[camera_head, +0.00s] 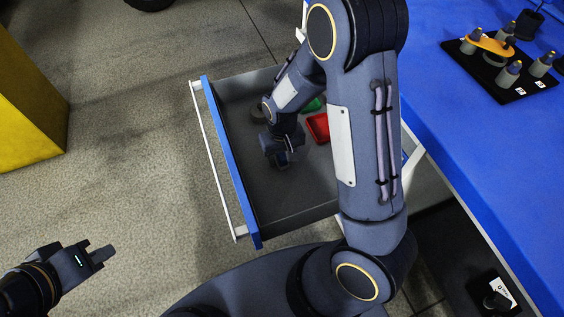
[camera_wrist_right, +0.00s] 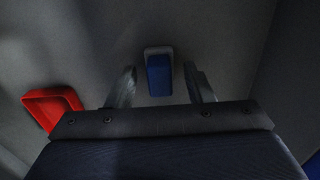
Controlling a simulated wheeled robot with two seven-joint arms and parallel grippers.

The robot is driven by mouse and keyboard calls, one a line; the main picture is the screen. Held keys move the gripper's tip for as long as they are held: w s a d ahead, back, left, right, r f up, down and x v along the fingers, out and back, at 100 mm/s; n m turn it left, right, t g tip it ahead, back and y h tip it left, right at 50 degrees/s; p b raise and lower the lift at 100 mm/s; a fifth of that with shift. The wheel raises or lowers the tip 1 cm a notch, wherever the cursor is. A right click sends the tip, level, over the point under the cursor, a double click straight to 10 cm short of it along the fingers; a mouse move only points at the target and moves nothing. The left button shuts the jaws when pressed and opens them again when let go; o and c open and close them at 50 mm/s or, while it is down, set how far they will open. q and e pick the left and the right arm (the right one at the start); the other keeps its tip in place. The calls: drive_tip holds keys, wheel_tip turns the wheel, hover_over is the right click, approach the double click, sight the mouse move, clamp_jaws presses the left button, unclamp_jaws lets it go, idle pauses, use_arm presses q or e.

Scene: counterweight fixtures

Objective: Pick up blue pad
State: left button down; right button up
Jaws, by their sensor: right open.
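The blue pad (camera_wrist_right: 159,78) lies on the grey drawer floor in the right wrist view, a small block with a paler grey far end. My right gripper (camera_wrist_right: 161,86) is open, with one finger on each side of the pad and a gap at both sides. I cannot tell whether the fingertips are down at the pad's height. In the head view my right gripper (camera_head: 281,160) is inside the open drawer (camera_head: 300,214), pointing down, and largely hides the pad. My left gripper (camera_head: 102,254) is over the floor at lower left, away from the drawer; its finger gap is unclear.
A red tray (camera_head: 318,128) lies in the drawer, also in the right wrist view (camera_wrist_right: 50,105). A green piece (camera_head: 312,104) is partly hidden behind my right arm. The drawer's blue front (camera_head: 232,165) bounds the left side. A blue worktop (camera_head: 450,120) stands at right.

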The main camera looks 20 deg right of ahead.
sight(282, 155)
drive_tip(key=c, duration=0.9)
wheel_tip(282, 155, up, 9)
drive_tip(key=p, duration=0.4)
drive_tip(key=shift+f, duration=0.15)
drive_tip(key=shift+r, duration=0.6)
